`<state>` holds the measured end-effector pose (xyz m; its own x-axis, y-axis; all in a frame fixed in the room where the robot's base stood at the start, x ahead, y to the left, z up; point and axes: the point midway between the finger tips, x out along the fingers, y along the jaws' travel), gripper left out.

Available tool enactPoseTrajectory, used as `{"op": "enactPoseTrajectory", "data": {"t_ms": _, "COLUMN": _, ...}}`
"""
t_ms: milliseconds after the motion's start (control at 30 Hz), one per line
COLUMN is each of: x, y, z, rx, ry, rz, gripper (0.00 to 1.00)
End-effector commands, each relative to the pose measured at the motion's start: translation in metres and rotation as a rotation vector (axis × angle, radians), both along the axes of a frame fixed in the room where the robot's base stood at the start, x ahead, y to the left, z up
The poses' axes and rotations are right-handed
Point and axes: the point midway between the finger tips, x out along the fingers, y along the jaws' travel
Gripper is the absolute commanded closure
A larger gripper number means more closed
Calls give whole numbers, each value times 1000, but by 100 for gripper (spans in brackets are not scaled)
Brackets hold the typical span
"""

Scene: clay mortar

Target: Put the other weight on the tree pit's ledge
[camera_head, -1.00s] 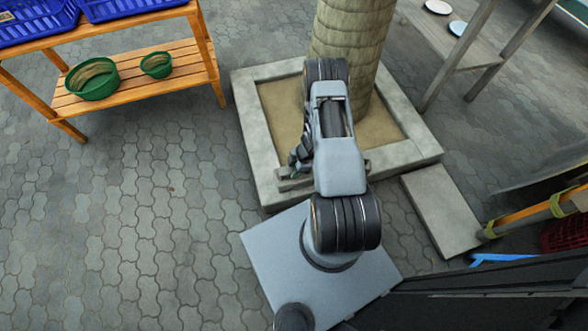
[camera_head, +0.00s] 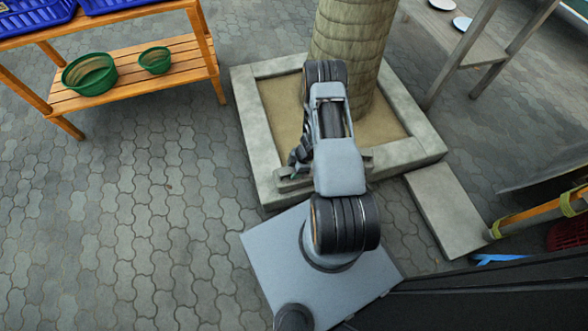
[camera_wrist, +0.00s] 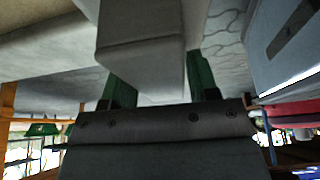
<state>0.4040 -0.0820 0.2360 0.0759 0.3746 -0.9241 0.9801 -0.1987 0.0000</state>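The tree pit's pale stone ledge (camera_head: 257,140) frames sandy soil around a thick trunk. My gripper (camera_head: 297,160) is low over its near side, partly hidden by my arm. A grey weight (camera_head: 293,184) shows at the gripper, at the ledge. In the wrist view, a grey block-shaped weight (camera_wrist: 140,60) fills the space between the green fingers of my gripper (camera_wrist: 160,88), with no clear gap. Whether its underside touches the ledge is hidden.
A wooden shelf (camera_head: 140,75) with two green bowls (camera_head: 90,75) and blue crates (camera_head: 35,18) stands at the left. A low stone slab (camera_head: 447,210) lies right of the pit. A grey bench (camera_head: 455,45) stands at the upper right. Paving at the left is clear.

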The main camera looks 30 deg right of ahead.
Motion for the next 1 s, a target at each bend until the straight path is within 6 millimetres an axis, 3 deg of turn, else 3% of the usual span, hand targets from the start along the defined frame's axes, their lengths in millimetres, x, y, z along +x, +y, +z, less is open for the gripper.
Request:
{"op": "enactPoseTrajectory", "data": {"t_ms": 167, "x": 0, "y": 0, "z": 0, "rx": 0, "ry": 0, "rz": 0, "gripper": 30}}
{"op": "enactPoseTrajectory", "data": {"t_ms": 467, "x": 0, "y": 0, "z": 6, "rx": 0, "ry": 0, "rz": 0, "gripper": 30}}
{"op": "enactPoseTrajectory", "data": {"t_ms": 1000, "x": -7, "y": -35, "z": 92, "rx": 0, "ry": -2, "rz": -1, "gripper": 30}}
